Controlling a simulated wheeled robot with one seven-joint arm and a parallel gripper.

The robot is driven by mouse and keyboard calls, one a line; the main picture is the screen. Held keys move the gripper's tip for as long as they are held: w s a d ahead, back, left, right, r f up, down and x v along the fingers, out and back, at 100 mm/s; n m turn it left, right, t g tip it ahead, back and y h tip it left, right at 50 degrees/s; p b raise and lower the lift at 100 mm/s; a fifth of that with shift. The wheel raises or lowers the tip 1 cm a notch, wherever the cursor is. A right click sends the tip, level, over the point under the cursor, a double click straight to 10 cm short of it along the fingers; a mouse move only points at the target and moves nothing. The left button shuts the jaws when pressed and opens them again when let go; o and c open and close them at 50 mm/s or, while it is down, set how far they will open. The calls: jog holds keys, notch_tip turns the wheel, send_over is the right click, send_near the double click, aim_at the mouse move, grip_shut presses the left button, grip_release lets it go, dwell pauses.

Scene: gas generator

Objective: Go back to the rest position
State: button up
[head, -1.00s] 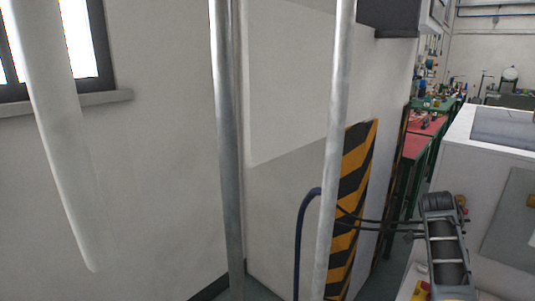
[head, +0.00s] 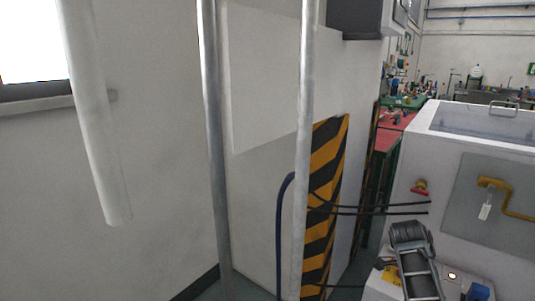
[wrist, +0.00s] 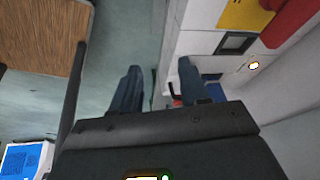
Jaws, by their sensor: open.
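My gripper (wrist: 160,65) shows in the wrist view with its two dark blue fingers apart. Nothing is held between them. Grey floor and part of a white surface show beyond the fingers. In the head view, a dark grey link of my arm shows at the lower right, in front of the white gas generator cabinet (head: 455,150). The fingers cannot be made out in the head view.
The cabinet carries a red valve handle (head: 420,187) and a yellow pipe (head: 515,211). Metal poles (head: 214,150) and a black-and-yellow striped panel (head: 328,190) stand to the left. A wooden surface (wrist: 45,30) shows upper left in the wrist view.

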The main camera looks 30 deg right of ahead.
jog(key=s+a+f+n+t+h, duration=0.3)
jog(key=s+a+f+n+t, duration=0.5)
jog(key=a+n, duration=0.5)
jog(key=s+a+n+t+y, duration=0.2)
jog(key=s+a+n, duration=0.2)
jog(key=s+a, duration=0.25)
jog(key=s+a+r+n+t+y, duration=0.1)
jog(key=s+a+r+n+t, duration=0.1)
jog(key=r, duration=0.6)
jog(key=s+a+r+n+t+y, duration=0.2)
jog(key=s+a+r+n, duration=0.3)
jog(key=a+r, duration=0.3)
jog(key=s+a+r+n+t+y, duration=0.1)
jog(key=s+a+r+n+t, duration=0.2)
jog(key=s+a+r, duration=0.3)
notch_tip(320, 180, up, 3)
jog(key=shift+a+f+n+t+y, duration=0.2)
jog(key=shift+a+n+t+y, duration=0.1)
jog(key=shift+a+n, duration=0.1)
jog(key=shift+s, duration=0.1)
